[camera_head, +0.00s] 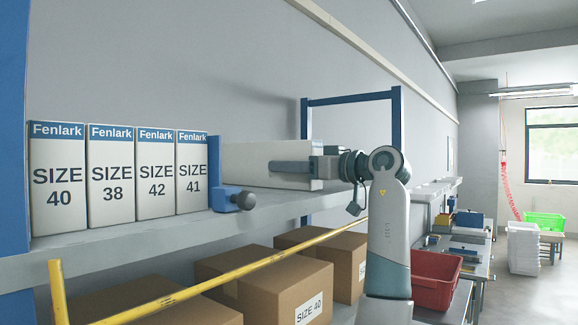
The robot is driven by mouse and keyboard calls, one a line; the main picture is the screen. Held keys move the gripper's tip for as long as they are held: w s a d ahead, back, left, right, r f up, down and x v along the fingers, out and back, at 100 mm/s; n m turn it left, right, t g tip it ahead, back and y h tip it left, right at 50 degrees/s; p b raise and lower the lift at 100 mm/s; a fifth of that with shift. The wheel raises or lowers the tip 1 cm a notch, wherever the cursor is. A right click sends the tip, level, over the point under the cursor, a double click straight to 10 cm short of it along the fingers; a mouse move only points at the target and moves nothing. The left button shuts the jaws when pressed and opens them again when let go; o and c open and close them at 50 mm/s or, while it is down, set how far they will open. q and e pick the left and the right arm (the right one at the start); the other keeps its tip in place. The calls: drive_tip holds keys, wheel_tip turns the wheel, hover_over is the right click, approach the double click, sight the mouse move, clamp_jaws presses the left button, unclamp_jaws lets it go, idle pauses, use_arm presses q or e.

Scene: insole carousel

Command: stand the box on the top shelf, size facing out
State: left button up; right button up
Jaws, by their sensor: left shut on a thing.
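A plain white box (245,155) is at the top shelf (150,243), just right of a blue bookend (222,195) with a dark knob. The box is longer sideways than it is tall in view, and no size print shows on its visible faces. My left gripper (290,167) is shut on the box from its right end. The underside of the box is close to the shelf; I cannot tell whether it touches. Several boxes marked Fenlark (112,178) stand upright left of the bookend, showing sizes 40, 38, 42 and 41. My right gripper is not in view.
Blue posts (397,115) frame the shelf's ends. A yellow rail (230,275) runs in front of brown cartons (285,295) on the lower level. A red bin (435,278) stands at the right.

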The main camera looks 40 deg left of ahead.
use_arm(q)
drive_tip(key=o, duration=0.7)
drive_tip(key=shift+f, duration=0.1)
drive_tip(key=o, duration=0.4)
drive_tip(key=shift+o, duration=0.2)
drive_tip(key=shift+d, duration=0.1)
drive_tip(key=shift+w+d+b, duration=0.1)
drive_tip(key=shift+d+b, duration=0.15)
drive_tip(key=shift+b, duration=0.05)
drive_tip(key=d+b, duration=0.1)
drive_tip(key=d, duration=0.2)
drive_tip(key=d+b, duration=0.2)
drive_tip(key=d, duration=0.1)
drive_tip(key=w+d+b, duration=0.1)
drive_tip(key=d+b, duration=0.1)
drive_tip(key=d, duration=0.2)
drive_tip(key=shift+d, duration=0.1)
drive_tip(key=shift+w+d, duration=0.1)
drive_tip(key=shift+d, duration=0.5)
